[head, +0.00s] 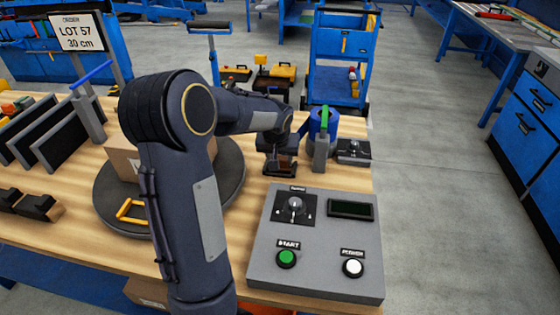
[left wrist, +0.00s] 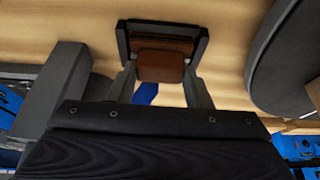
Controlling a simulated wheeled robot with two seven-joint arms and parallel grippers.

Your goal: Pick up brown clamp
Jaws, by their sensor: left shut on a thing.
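The brown clamp (head: 286,167) is at the middle of the wooden bench, beyond the control panel, and my arm partly hides it. In the left wrist view the brown clamp (left wrist: 162,64) is a brown block between my fingers, with a dark square-cornered frame around its far side. My left gripper (head: 280,158) reaches down onto it, and the left gripper (left wrist: 160,82) is shut on the brown part. Whether the clamp touches the bench is hard to tell. My right gripper is in neither view.
A grey control panel (head: 315,265) with a knob and buttons is at the front. A round dark turntable (head: 110,205) with a cardboard box is left.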

